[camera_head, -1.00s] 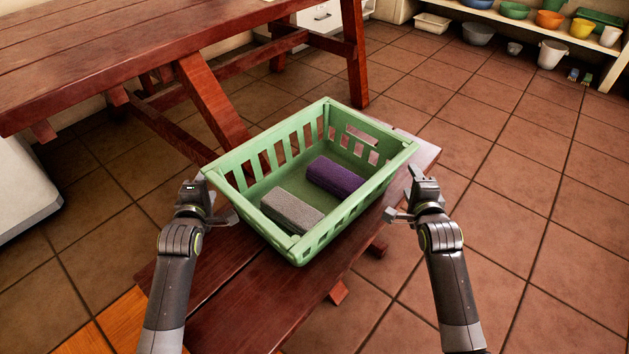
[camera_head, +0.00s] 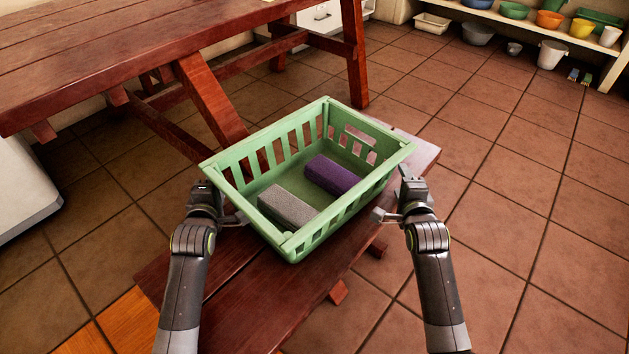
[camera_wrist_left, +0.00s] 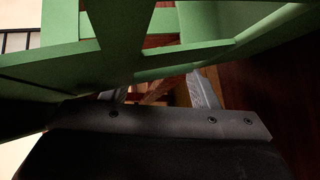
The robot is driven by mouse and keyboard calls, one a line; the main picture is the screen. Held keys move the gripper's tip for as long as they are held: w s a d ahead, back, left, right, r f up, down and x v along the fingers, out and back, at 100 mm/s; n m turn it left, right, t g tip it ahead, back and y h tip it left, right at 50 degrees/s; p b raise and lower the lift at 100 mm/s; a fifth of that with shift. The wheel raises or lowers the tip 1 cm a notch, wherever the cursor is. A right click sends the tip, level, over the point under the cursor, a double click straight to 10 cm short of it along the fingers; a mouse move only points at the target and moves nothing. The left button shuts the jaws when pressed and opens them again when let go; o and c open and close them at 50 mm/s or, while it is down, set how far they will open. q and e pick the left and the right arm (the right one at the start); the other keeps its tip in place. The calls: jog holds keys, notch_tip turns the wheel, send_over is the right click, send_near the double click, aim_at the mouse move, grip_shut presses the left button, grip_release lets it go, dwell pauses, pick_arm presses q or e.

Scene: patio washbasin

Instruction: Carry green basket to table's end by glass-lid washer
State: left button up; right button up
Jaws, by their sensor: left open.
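The green basket (camera_head: 258,167) rests on the red-brown bench (camera_head: 250,305) in the head view. It holds a grey block (camera_head: 288,207) and a purple block (camera_head: 332,174). My left gripper (camera_head: 222,202) is open at the basket's left side. In the left wrist view, green basket slats (camera_wrist_left: 190,60) cross close in front of the fingers; I cannot tell whether they touch. My right gripper (camera_head: 391,191) has its fingers spread beside the basket's right side, close to the wall. The table (camera_head: 120,45) stands behind the bench. I cannot identify a glass-lid washer.
A white appliance (camera_head: 22,190) stands at the left edge, and another white unit (camera_head: 322,18) shows behind the table. A low shelf (camera_head: 540,28) with bowls and pots is at the back right. Table legs (camera_head: 210,100) rise behind the basket. Tiled floor (camera_head: 510,200) on the right is clear.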

jog(key=shift+a+r, duration=0.15)
jog(key=shift+a, duration=0.05)
jog(key=shift+w+r+p, duration=0.1)
jog(key=shift+r+p, duration=2.45)
jog(key=shift+a, duration=0.15)
